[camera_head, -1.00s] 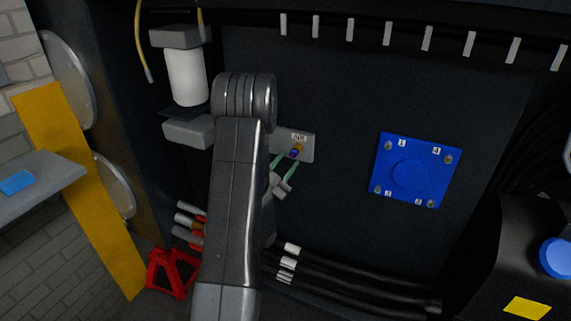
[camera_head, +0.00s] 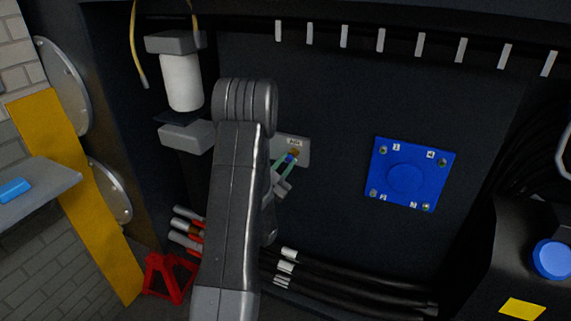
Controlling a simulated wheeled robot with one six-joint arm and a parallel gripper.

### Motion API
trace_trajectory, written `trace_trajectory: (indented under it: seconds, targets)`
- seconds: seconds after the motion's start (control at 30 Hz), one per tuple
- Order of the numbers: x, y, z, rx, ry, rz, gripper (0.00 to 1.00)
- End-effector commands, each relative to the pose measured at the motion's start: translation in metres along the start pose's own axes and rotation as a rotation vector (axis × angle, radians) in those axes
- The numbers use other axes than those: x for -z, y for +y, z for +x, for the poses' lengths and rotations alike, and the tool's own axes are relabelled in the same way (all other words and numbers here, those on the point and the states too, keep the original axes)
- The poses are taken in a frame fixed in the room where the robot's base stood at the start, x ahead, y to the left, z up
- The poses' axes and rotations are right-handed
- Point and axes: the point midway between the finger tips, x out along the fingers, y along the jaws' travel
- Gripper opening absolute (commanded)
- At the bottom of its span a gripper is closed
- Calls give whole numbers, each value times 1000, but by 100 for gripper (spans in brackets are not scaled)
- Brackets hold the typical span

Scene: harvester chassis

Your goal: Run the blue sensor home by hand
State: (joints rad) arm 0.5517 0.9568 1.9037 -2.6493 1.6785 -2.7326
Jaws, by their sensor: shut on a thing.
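The blue sensor (camera_head: 290,158) is a small blue piece at a brass-coloured fitting on a pale labelled plate (camera_head: 303,147) on the dark chassis wall. My gripper (camera_head: 288,160) has thin green fingers, one on each side of the sensor, and is shut on it. The sensor's end is at the fitting; how deep it sits cannot be told. My arm stands in front and hides the left part of the plate.
A blue square cover (camera_head: 408,174) with numbered bolts is to the right. A white cylinder filter (camera_head: 182,82) hangs upper left. Black hoses (camera_head: 350,284) run below. A red stand (camera_head: 167,277) is lower left. A shelf (camera_head: 45,187) juts in at far left.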

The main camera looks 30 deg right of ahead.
Motion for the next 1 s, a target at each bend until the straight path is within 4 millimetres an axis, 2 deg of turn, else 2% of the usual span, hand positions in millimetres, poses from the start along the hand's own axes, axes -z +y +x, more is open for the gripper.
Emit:
trace_trajectory:
  seconds: [0.37, 1.0]
  targets:
    - [0, -2, 0, -191, -3, 441, 0]
    - [-2, 2, 1, -599, -4, 1385, 0]
